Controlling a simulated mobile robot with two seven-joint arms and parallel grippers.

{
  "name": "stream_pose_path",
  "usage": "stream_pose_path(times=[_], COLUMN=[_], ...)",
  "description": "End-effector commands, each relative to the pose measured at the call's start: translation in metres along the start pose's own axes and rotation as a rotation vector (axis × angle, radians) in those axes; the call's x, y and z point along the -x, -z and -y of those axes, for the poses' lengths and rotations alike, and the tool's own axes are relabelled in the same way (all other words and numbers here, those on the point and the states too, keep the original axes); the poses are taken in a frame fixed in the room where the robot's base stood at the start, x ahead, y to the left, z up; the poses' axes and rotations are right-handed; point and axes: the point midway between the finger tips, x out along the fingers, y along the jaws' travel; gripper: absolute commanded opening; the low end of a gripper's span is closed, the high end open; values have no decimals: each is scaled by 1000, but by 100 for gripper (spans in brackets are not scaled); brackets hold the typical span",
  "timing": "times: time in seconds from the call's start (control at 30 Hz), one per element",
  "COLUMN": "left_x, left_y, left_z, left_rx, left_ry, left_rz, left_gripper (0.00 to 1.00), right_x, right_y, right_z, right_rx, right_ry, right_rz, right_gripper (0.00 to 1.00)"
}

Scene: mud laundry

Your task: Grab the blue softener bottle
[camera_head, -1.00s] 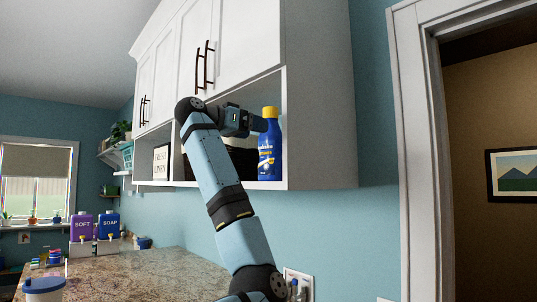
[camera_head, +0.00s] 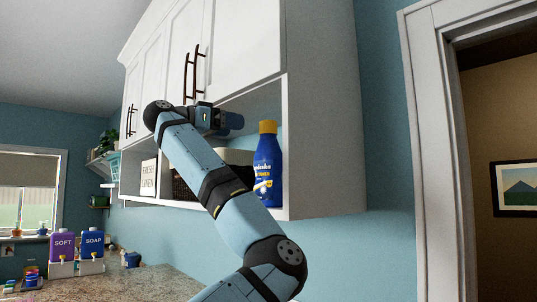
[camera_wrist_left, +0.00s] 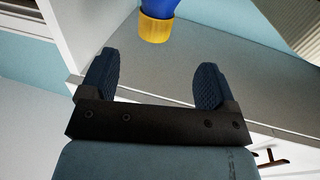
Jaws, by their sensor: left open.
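The blue softener bottle (camera_head: 267,180) has a yellow cap and stands upright in the open shelf under the white cabinets, near its right end. In the left wrist view, its yellow cap and part of its blue body (camera_wrist_left: 155,25) show at the top, beyond the fingertips. My left gripper (camera_head: 236,121) is at the shelf opening, left of the bottle and about level with its cap. The wrist view shows its two fingers (camera_wrist_left: 156,68) apart with nothing between them. The bottle's lower part is outside the wrist view. My right gripper is not in view.
The shelf's side panel (camera_head: 325,140) stands close to the right of the bottle. A basket (camera_head: 183,188) and a framed sign (camera_head: 149,178) share the shelf to the left. Cabinet doors hang above. Purple (camera_head: 62,246) and blue (camera_head: 92,243) dispensers stand by the counter below.

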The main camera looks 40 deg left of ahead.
Motion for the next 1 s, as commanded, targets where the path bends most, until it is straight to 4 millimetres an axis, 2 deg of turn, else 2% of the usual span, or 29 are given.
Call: stream_pose_path(times=[0.03, 0.2, 0.47, 0.8, 1.0], left_x=[-15, -42, -58, -102, -104], left_y=[4, 1, 0, -1, -4], left_z=[-1, -1, -2, -8, -8], left_rx=[2, 0, 0, 0, -1], left_ry=[-6, -2, -1, -2, 1], left_rz=[4, 2, 2, 2, 1], left_gripper=[82, 82, 82, 82, 82], right_x=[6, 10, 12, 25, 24], right_y=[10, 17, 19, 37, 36], right_z=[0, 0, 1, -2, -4], right_rx=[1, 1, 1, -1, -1], right_ry=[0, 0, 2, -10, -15], right_rz=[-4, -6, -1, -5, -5], right_gripper=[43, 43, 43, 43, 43])
